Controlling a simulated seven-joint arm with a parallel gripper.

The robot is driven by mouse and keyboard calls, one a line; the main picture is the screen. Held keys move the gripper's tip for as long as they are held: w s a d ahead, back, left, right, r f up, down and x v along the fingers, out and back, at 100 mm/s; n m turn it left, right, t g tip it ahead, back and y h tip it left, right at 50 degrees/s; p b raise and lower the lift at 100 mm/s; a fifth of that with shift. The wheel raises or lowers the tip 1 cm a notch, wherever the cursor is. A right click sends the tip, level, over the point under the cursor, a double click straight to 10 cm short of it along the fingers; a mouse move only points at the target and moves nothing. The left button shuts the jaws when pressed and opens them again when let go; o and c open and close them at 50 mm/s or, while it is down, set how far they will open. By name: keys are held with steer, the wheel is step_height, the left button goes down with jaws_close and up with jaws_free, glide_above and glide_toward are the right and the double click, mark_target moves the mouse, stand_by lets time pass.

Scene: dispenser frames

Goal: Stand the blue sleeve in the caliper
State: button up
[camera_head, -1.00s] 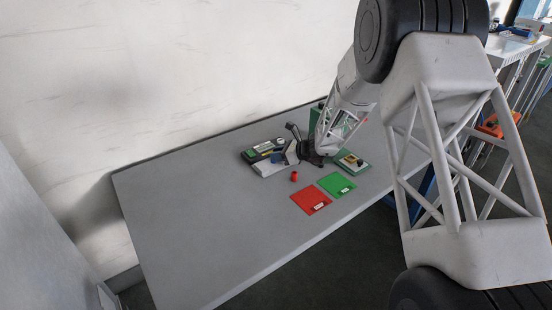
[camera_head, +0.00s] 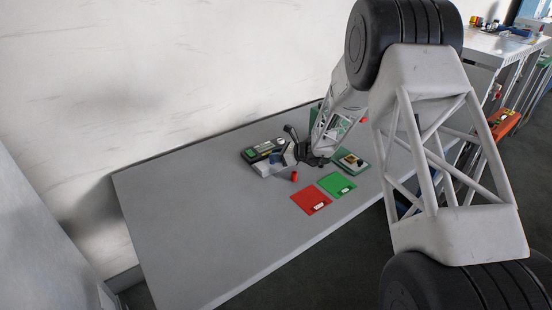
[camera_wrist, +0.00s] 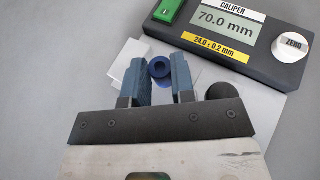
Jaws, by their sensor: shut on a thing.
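The caliper (camera_wrist: 245,35) is a dark box with a display reading 70.0 mm, a yellow label "24.0 ± 0.2 mm" and a ZERO knob. It stands at the back of the table in the head view (camera_head: 252,156). The blue sleeve (camera_wrist: 161,67) shows as a ring with a dark hole, seen end-on. My gripper (camera_wrist: 160,70) is shut on it, with one dark blue finger on each side. The sleeve is over or beside the caliper's pale jaw area (camera_wrist: 127,62); I cannot tell whether it touches the surface below.
A red cylinder (camera_head: 295,176) stands just in front of the caliper. A red mat (camera_head: 308,200) and a green mat (camera_head: 337,183) lie nearer the front edge. A green-edged board (camera_head: 351,162) lies to the right. The left side of the grey table (camera_head: 185,220) is clear.

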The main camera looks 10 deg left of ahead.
steer(key=shift+f, duration=0.5)
steer(key=o, duration=0.9)
steer(key=shift+f, duration=0.1)
steer(key=shift+d+r, duration=0.35)
steer(key=shift+d, duration=0.1)
steer(key=v, duration=1.1)
steer(key=shift+s+f, duration=0.1)
